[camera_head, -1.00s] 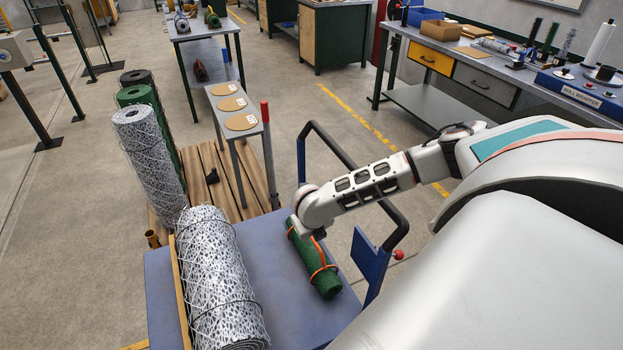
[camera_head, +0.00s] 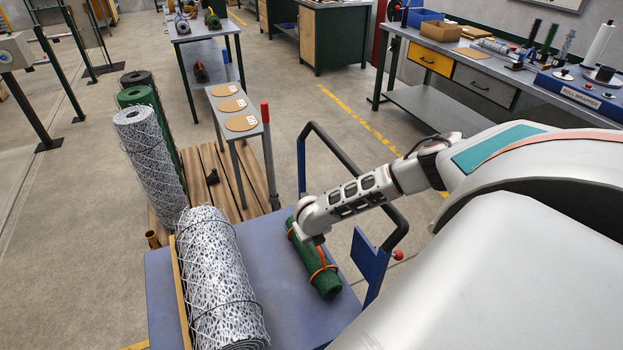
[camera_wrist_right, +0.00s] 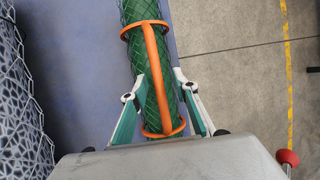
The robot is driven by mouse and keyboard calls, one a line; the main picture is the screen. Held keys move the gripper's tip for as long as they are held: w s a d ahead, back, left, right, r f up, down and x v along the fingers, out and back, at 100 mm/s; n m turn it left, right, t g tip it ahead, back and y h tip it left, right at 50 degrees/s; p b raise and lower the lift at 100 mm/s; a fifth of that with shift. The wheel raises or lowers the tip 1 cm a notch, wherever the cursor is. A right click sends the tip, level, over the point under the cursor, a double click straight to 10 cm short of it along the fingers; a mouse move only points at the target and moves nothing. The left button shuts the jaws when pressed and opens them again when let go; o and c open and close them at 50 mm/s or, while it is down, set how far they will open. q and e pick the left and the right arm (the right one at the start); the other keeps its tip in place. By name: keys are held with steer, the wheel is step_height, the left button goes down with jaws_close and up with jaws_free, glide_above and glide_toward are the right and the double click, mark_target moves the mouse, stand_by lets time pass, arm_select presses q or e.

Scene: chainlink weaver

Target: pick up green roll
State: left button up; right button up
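The green roll (camera_head: 326,279) lies on the blue top of a cart (camera_head: 172,300), with an orange frame of two rings and a lengthwise bar around it. It also shows in the right wrist view (camera_wrist_right: 139,12), running up and away from my gripper. My right gripper (camera_wrist_right: 160,78) straddles the roll, one finger on each side, with the orange bar between them. The fingers are spread and their tips are close to the roll's sides; firm contact cannot be made out. In the head view my right wrist hides part of the roll. My left gripper is in neither view.
The cart's dark handle (camera_head: 342,146) rises behind my right wrist. Upright rolls (camera_head: 150,160) stand on a wooden pallet (camera_head: 228,180). Blue cart top is bare between the rolls.

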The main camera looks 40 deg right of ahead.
jaws_close()
steer(key=shift+w+r, duration=0.1)
steer(key=shift+r, duration=0.1)
